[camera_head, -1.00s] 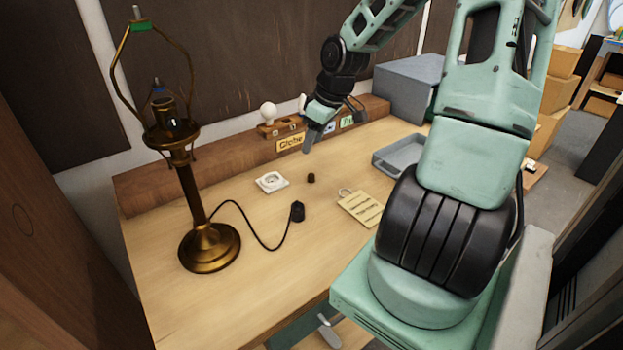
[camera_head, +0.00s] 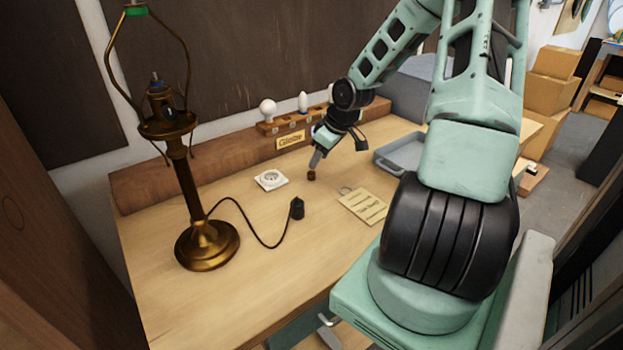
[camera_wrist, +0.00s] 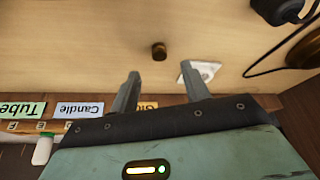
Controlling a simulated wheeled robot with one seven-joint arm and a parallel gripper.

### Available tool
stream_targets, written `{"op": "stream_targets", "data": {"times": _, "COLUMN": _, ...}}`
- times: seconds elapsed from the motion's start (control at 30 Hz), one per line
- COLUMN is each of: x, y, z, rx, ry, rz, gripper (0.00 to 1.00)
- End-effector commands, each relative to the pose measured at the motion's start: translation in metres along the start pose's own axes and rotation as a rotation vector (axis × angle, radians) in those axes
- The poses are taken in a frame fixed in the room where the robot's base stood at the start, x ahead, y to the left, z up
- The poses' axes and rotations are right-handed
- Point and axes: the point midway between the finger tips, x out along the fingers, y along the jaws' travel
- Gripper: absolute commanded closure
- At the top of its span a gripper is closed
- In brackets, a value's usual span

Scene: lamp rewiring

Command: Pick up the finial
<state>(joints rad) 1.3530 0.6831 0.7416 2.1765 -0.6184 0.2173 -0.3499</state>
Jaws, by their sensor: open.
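The finial (camera_head: 311,175) is a small dark brown knob standing on the wooden table in the head view. In the wrist view the finial (camera_wrist: 159,51) lies a little beyond the fingertips, between their lines. My gripper (camera_head: 316,160) is just above and beside it in the head view. In the wrist view my gripper (camera_wrist: 163,82) has its two fingers spread apart with nothing between them. The brass lamp (camera_head: 207,245) stands at the left with its green-tipped harp on top.
A white socket plate (camera_head: 271,180) lies left of the finial; it also shows in the wrist view (camera_wrist: 204,70). A black plug (camera_head: 297,208) on a cord and a paper tag (camera_head: 362,206) lie nearer the front. A bulb rack (camera_head: 290,127) and grey tray (camera_head: 400,153) stand behind.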

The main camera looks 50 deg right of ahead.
Motion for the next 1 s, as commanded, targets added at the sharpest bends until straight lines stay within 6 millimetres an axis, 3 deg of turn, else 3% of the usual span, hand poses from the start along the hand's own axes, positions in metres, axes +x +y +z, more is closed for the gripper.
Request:
{"op": "stream_targets", "data": {"times": 0.23, "x": 0.017, "y": -0.001, "z": 0.0, "rx": -0.001, "ry": -0.002, "rz": -0.001, "gripper": 0.53}}
{"op": "stream_targets", "data": {"times": 0.53, "x": 0.056, "y": 0.0, "z": -0.001, "rx": -0.001, "ry": -0.001, "rz": -0.002, "gripper": 0.53}}
{"op": "stream_targets", "data": {"times": 0.83, "x": 0.06, "y": 0.001, "z": -0.001, "rx": 0.0, "ry": -0.001, "rz": 0.0, "gripper": 0.53}}
{"op": "stream_targets", "data": {"times": 0.87, "x": 0.06, "y": 0.001, "z": -0.001, "rx": 0.0, "ry": -0.001, "rz": 0.0, "gripper": 0.59}}
{"op": "stream_targets", "data": {"times": 1.0, "x": 0.06, "y": 0.001, "z": -0.001, "rx": 0.0, "ry": -0.001, "rz": -0.001, "gripper": 0.98}}
